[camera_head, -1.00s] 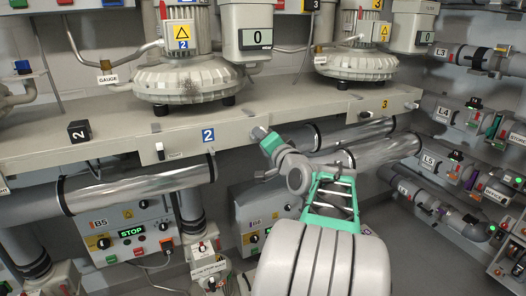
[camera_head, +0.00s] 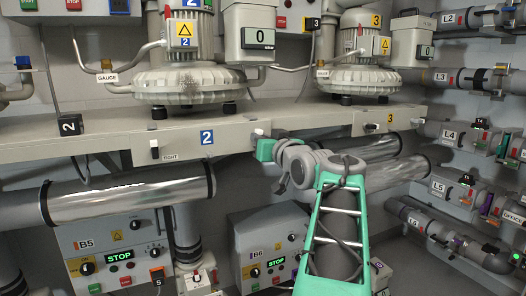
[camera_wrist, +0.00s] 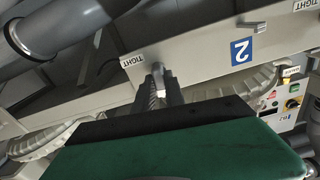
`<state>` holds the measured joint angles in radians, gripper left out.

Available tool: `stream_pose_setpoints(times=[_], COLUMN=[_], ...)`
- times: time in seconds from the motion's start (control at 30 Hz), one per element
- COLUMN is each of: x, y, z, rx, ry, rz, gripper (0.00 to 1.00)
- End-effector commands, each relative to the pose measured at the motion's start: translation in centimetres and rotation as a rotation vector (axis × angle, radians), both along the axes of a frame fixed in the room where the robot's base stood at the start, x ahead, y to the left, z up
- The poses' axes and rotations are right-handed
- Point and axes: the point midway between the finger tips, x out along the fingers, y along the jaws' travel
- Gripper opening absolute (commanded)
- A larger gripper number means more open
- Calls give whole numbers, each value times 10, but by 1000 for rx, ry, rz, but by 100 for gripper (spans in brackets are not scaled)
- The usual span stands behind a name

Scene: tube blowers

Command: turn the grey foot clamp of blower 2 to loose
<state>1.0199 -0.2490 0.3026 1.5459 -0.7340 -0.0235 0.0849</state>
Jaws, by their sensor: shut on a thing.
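Blower 2 (camera_head: 190,82) stands on a long grey beam (camera_head: 100,145) with a blue number 2 plate (camera_head: 207,138). My gripper (camera_head: 260,143) is at the beam's front face, right of that plate. In the wrist view my gripper (camera_wrist: 162,88) is shut on a light grey clamp handle (camera_wrist: 159,72), beside a TIGHT label (camera_wrist: 131,61). The jaws hide part of this handle, and I cannot tell its exact angle. Another clamp handle (camera_head: 155,149) sits left of the plate with its own TIGHT label (camera_head: 171,157); it also shows in the wrist view (camera_wrist: 251,23).
Shiny pipes (camera_head: 130,196) run below the beam. Control boxes B5 (camera_head: 115,245) and B6 (camera_head: 270,245) stand under it. Blower 3 (camera_head: 358,78) is to the right, with another handle (camera_head: 372,126) on its beam part. Labelled pipes (camera_head: 470,80) line the right wall.

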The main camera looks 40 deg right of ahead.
Motion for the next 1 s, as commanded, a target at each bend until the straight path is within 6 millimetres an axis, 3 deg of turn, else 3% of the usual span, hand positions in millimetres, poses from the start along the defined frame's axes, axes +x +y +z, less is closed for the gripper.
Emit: stream_pose_setpoints(times=[0.03, 0.77, 0.8, 1.0], x=[1, 1, 1, 1], y=[0, 0, 0, 0], z=[-9, -7, -7, -4], rx=[-15, -108, -108, -110], ry=[15, 45, 45, 41], rz=[2, 1, 1, 1], gripper=[0, 0, 16, 32])
